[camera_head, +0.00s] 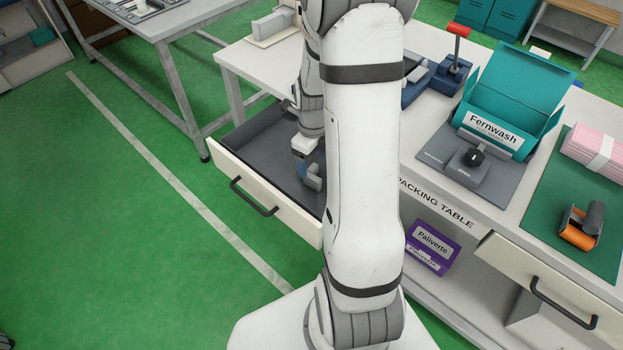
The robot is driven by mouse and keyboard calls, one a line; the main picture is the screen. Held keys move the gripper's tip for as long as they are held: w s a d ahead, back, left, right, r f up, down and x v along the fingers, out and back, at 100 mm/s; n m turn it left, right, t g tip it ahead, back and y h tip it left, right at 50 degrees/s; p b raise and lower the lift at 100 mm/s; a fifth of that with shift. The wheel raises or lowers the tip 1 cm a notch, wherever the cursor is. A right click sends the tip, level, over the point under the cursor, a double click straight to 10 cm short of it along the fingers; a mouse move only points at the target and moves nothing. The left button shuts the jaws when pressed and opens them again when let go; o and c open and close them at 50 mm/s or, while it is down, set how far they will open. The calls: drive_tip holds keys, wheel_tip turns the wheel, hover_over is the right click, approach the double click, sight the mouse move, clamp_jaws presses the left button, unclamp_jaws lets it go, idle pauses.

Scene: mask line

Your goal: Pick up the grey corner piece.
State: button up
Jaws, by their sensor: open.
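My gripper (312,178) is low inside the open drawer (248,158) of the packing table, pointing down near the drawer floor. Its blue-grey end shows partly beside my large white arm link, which covers the drawer's right part. The jaws are open. I cannot make out the grey corner piece apart from the blue-grey shapes at my gripper; it may be hidden by my arm. I see nothing held.
The drawer front (262,200) has a dark handle. On the packing table (510,190) stand a teal Fernwash box (515,90), a dark press (470,165) and an orange tape dispenser (580,228). A purple Paliverte box (432,245) sits below. Green floor at left is clear.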

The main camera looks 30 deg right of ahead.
sight(311, 170)
drive_tip(key=f, duration=0.4)
drive_tip(key=shift+s+a+f, duration=0.1)
drive_tip(key=shift+a+f, duration=0.2)
drive_tip(key=shift+f, duration=0.1)
drive_tip(key=shift+c, duration=0.5)
drive_tip(key=c, duration=0.9)
